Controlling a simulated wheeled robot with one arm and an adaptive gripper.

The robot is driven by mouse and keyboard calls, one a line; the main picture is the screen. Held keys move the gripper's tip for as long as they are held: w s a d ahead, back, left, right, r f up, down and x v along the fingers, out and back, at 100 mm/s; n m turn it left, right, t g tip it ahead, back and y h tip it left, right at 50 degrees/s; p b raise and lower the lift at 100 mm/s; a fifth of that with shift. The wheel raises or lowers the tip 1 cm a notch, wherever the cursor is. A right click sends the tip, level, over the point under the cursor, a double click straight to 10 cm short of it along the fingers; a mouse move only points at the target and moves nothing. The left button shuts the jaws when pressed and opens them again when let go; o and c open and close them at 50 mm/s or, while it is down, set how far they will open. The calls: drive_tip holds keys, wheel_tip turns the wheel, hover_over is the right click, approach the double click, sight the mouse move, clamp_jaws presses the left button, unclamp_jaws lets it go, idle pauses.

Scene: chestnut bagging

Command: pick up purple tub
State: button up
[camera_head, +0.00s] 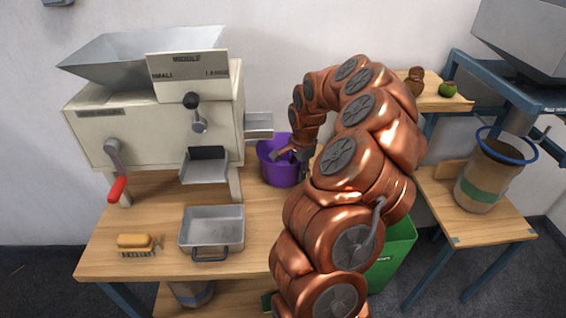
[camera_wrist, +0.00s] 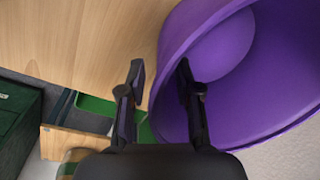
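The purple tub (camera_head: 280,168) stands upright on the wooden table, right of the beige machine. It fills the right of the wrist view (camera_wrist: 262,95), with its open mouth and inside showing. My gripper (camera_head: 295,155) is at the tub's right side, partly hidden by my arm. In the wrist view my gripper (camera_wrist: 160,72) is open, one finger outside the tub and the other over its inside, with the rim between them. Both fingers look apart from the wall, though contact is hard to judge. The tub looks empty where I see inside.
The beige machine (camera_head: 150,130) with a hopper and metal chute stands left of the tub. A metal tray (camera_head: 212,212) and a yellow brush (camera_head: 134,241) lie in front. A green bin (camera_head: 393,250) stands right of the table. A side table (camera_head: 485,232) holds a blue-rimmed sack (camera_head: 488,180).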

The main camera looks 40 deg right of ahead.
drive_tip(key=shift+w+f, duration=0.15)
drive_tip(key=shift+f, duration=1)
drive_tip(key=shift+c, duration=0.4)
clamp_jaws()
